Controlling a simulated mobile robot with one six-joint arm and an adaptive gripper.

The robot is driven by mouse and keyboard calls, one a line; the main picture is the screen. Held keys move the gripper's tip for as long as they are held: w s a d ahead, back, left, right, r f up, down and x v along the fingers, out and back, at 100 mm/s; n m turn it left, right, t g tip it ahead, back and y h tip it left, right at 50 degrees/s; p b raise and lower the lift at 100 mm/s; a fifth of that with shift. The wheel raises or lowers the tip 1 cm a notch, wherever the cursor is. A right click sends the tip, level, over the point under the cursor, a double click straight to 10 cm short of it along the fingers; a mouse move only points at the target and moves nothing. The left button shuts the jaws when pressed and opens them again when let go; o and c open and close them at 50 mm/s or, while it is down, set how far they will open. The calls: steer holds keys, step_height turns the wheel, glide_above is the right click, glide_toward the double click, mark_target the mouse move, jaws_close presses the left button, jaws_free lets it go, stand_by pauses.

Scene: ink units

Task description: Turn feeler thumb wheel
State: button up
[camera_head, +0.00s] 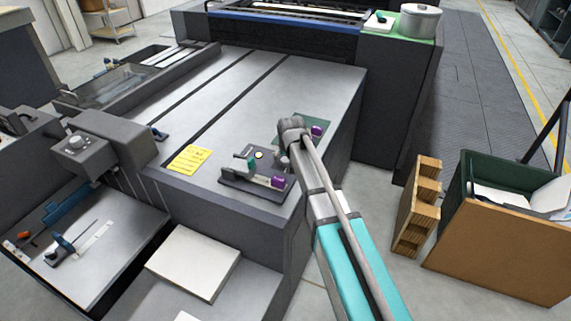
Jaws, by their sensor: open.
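On the near right corner of the grey feed table (309,82) sits a small dark fixture (241,192). It carries a teal part (250,164), a yellow spot (259,155) and a purple wheel-like part (278,182). A second purple part (316,130) sits on a green plate (326,123) farther back. Which of these is the feeler thumb wheel I cannot tell. My arm comes up from the bottom, and its far visible joint stands over the area between the two purple parts, partly covering both fixtures. I cannot make out my gripper's fingers.
A yellow note (190,158) lies left of the fixture. A grey box with a knob (91,152) stands at the left. Paper stacks (193,262) lie in front. A wooden pallet (416,207) and a waste bin (503,245) stand at the right.

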steer(key=shift+b+x, duration=0.55)
steer(key=shift+x, duration=0.35)
steer(key=c, duration=1.2)
steer(key=shift+o, duration=0.2)
steer(key=shift+m, duration=0.3)
steer(key=shift+m+h, duration=0.8)
steer(key=shift+m, duration=1)
